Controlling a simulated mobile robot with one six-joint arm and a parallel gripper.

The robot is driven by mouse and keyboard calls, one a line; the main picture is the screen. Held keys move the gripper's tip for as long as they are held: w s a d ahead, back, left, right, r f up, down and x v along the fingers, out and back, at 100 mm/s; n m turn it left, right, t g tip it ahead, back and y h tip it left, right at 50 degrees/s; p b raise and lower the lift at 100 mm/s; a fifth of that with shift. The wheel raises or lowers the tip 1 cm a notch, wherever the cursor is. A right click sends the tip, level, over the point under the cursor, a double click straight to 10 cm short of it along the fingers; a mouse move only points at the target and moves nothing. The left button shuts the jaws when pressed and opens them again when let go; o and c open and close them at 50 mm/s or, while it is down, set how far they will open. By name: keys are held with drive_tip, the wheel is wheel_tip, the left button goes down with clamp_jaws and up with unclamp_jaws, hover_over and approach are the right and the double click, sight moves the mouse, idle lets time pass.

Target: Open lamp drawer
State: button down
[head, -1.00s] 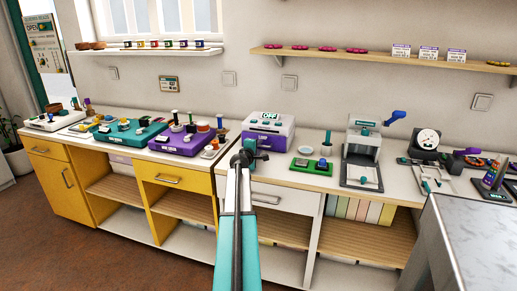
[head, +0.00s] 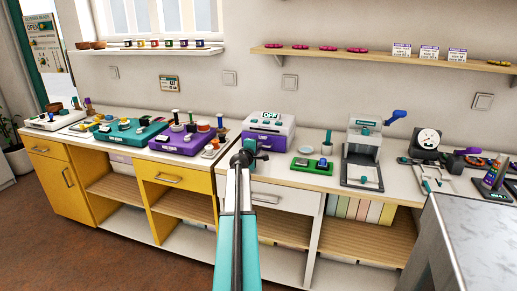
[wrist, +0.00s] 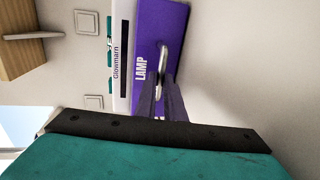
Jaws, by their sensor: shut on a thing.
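The lamp unit is a white and purple box (head: 280,131) on the counter, with an OFF sign on top. In the wrist view its purple drawer front (wrist: 155,30), marked LAMP, appears sideways next to a white strip reading Glowmarn. A metal handle (wrist: 162,55) stands out from the drawer front. My gripper (wrist: 160,88) has its dark fingers at this handle, shut on it. In the head view my gripper (head: 249,150) is at the unit's front left, and my arm hides part of it. I cannot tell any gap behind the drawer front.
A purple board (head: 183,143) and a teal board (head: 130,131) with small parts lie to the left. A green tray (head: 311,166) and a white press (head: 362,160) stand to the right. A grey-topped block (head: 475,235) fills the lower right. The wall is close behind.

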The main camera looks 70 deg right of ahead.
drive_tip(key=f+b+v, duration=0.1)
drive_tip(key=v, duration=0.3)
drive_tip(key=f+b+v, duration=0.1)
drive_tip(key=v, duration=0.4)
drive_tip(key=f+b+v, duration=0.1)
drive_tip(key=v, duration=0.4)
drive_tip(key=shift+s+a+b, duration=0.1)
drive_tip(key=shift+a+b, duration=0.2)
drive_tip(key=shift+a, duration=0.15)
drive_tip(key=c, duration=1.8)
unclamp_jaws()
drive_tip(key=shift+c, duration=0.2)
drive_tip(key=shift+a, duration=0.1)
drive_tip(key=b+v, duration=0.7)
drive_tip(key=v, duration=0.1)
drive_tip(key=shift+a, duration=0.2)
